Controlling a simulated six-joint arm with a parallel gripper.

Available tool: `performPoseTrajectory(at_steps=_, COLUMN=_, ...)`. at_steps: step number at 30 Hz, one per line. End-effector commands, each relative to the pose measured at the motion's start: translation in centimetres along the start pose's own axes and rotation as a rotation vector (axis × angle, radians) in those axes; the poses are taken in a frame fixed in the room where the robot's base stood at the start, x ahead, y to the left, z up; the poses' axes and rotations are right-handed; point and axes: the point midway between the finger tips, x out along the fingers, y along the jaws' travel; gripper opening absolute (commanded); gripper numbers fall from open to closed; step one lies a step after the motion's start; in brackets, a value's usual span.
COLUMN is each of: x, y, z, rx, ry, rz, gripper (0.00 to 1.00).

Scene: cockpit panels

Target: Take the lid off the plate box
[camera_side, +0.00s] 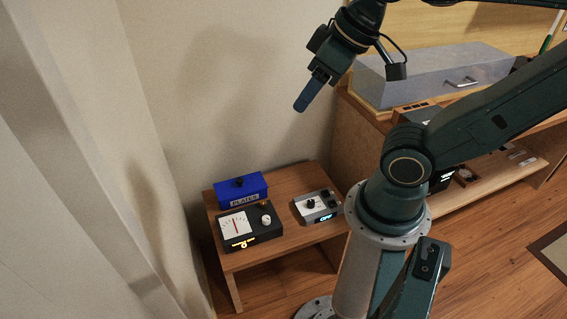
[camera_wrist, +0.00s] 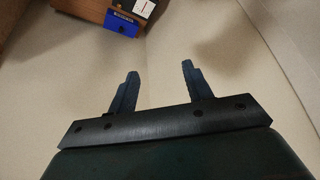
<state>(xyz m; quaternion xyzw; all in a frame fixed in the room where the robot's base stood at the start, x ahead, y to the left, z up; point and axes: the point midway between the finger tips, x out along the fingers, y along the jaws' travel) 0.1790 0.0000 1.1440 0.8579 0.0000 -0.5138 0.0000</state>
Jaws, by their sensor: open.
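The plate box (camera_side: 243,196) is a blue box with a "PLATES" label on its front. It stands at the back left of the small wooden table, with a dark knob on its blue lid (camera_side: 240,182). The lid is on the box. In the wrist view the blue box (camera_wrist: 121,25) shows small at the top, left of centre. My gripper (camera_side: 301,107) is high above the table, up and to the right of the box, apart from it. In the wrist view my gripper (camera_wrist: 159,70) has its two fingers spread, with nothing between them.
A black meter box (camera_side: 249,228) with a white dial stands just in front of the plate box. A grey device (camera_side: 317,206) with a knob stands to the right on the wooden table (camera_side: 281,239). A wall is close behind. A grey drawer case (camera_side: 435,75) sits on a shelf at right.

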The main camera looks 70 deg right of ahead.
Motion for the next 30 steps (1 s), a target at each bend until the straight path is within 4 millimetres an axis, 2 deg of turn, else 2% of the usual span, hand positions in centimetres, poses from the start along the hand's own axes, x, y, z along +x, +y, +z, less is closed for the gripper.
performPoseTrajectory(at_steps=20, x=0.0, y=0.0, z=-0.1, rx=0.000, ry=-0.001, rz=0.000, gripper=0.54)
performPoseTrajectory(at_steps=26, x=0.5, y=0.2, z=-1.3, rx=-0.005, ry=-0.006, rz=0.004, gripper=0.54)
performPoseTrajectory(at_steps=30, x=1.3, y=0.6, z=-3.1, rx=-0.010, ry=-0.014, rz=0.009, gripper=0.54)
